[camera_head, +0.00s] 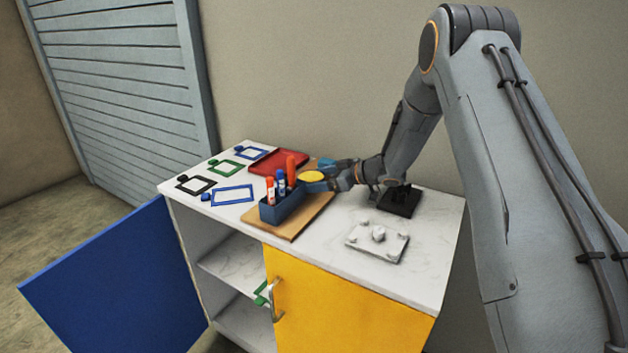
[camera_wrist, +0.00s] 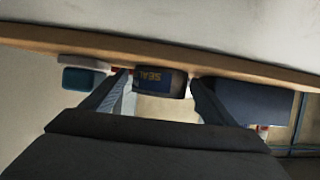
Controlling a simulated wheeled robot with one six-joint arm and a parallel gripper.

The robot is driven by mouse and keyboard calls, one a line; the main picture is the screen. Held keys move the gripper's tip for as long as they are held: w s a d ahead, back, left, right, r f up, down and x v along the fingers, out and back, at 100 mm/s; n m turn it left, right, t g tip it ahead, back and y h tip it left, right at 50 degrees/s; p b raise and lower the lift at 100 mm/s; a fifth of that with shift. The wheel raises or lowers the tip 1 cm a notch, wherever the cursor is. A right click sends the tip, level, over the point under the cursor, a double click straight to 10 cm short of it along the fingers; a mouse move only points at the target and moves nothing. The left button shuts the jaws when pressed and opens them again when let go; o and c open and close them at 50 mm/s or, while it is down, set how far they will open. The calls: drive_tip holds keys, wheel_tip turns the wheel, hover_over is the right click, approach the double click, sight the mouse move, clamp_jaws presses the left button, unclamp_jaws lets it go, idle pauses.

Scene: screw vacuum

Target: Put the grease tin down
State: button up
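The grease tin, a short round tin with a yellow top (camera_head: 312,176), is at the end of my gripper (camera_head: 322,183) over the wooden board (camera_head: 290,230). In the wrist view a dark blue tin side with yellow lettering (camera_wrist: 160,82) sits between my two fingertips (camera_wrist: 161,86). The fingers appear closed on its sides. I cannot tell whether the tin's base touches the board. The dark blue pen holder (camera_head: 284,208), with red and blue markers, stands on the board just left of the tin.
A teal item (camera_head: 326,163) lies behind the gripper. A red tray (camera_head: 279,161) is at the back, coloured frames (camera_head: 233,194) on the left. A black block (camera_head: 399,201) and a pale plate with knobs (camera_head: 377,241) are on the right. The blue cabinet door (camera_head: 118,285) stands open.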

drive_tip(key=shift+r, duration=0.25)
drive_tip(key=b+v, duration=0.2)
drive_tip(key=v, duration=1)
drive_tip(key=shift+f, duration=0.1)
